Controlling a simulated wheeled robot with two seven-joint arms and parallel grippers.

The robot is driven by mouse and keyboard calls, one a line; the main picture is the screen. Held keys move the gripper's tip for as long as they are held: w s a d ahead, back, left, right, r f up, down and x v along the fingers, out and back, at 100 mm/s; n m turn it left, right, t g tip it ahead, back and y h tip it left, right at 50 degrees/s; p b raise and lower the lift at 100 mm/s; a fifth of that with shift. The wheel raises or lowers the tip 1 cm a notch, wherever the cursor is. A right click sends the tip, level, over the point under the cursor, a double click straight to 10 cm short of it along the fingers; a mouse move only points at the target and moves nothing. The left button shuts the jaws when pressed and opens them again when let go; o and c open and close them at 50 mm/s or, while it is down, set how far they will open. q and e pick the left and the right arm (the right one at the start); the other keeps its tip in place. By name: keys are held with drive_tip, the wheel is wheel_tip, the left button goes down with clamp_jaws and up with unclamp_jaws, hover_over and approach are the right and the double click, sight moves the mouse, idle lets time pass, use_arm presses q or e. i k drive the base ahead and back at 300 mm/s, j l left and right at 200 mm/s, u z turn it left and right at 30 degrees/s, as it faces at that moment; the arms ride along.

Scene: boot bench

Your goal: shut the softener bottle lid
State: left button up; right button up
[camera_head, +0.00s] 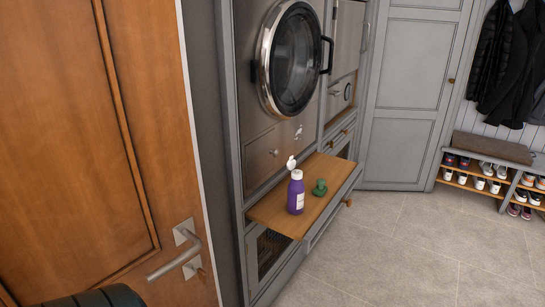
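The softener bottle (296,197) is purple with a pale label and a white top. It stands upright on a pull-out wooden shelf (270,212) below the round-doored machine. Its white lid (291,163) stands up above the neck, tipped open. Neither of my grippers shows in the head view, so I cannot see their state or where they are relative to the bottle.
A small green object (320,188) sits on the shelf just right of the bottle. A wooden door with a metal handle (178,262) fills the left. The round machine door (295,58) is above. The tiled floor (410,245) at right is clear; a shoe bench (490,172) stands beyond.

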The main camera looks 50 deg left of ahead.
sight(291, 165)
drive_tip(key=u, duration=1.45)
drive_tip(key=i+l+u, duration=0.1)
drive_tip(key=u, duration=0.3)
drive_tip(key=l+u, duration=0.25)
drive_tip(key=u, duration=0.15)
drive_tip(key=i+l+u, duration=0.1)
drive_tip(key=u, duration=0.3)
drive_tip(key=l+u, duration=0.3)
drive_tip(key=u, duration=0.15)
drive_tip(key=l+u, duration=0.25)
drive_tip(key=l, duration=0.15)
drive_tip(key=k+l+u, duration=0.1)
drive_tip(key=l+u, duration=0.15)
drive_tip(key=l, duration=0.15)
drive_tip(key=k+l+u, duration=0.1)
drive_tip(key=l+u, duration=0.15)
drive_tip(key=k+l+u, duration=0.15)
drive_tip(key=l+u, duration=0.15)
drive_tip(key=l, duration=0.15)
drive_tip(key=k+l+u, duration=0.25)
drive_tip(key=k+l, duration=0.2)
drive_tip(key=l, duration=0.2)
drive_tip(key=k+l, duration=0.2)
drive_tip(key=l, duration=0.2)
drive_tip(key=k+l, duration=0.2)
drive_tip(key=l, duration=0.2)
drive_tip(key=k+l, duration=0.2)
drive_tip(key=l, duration=0.25)
drive_tip(key=u, duration=0.05)
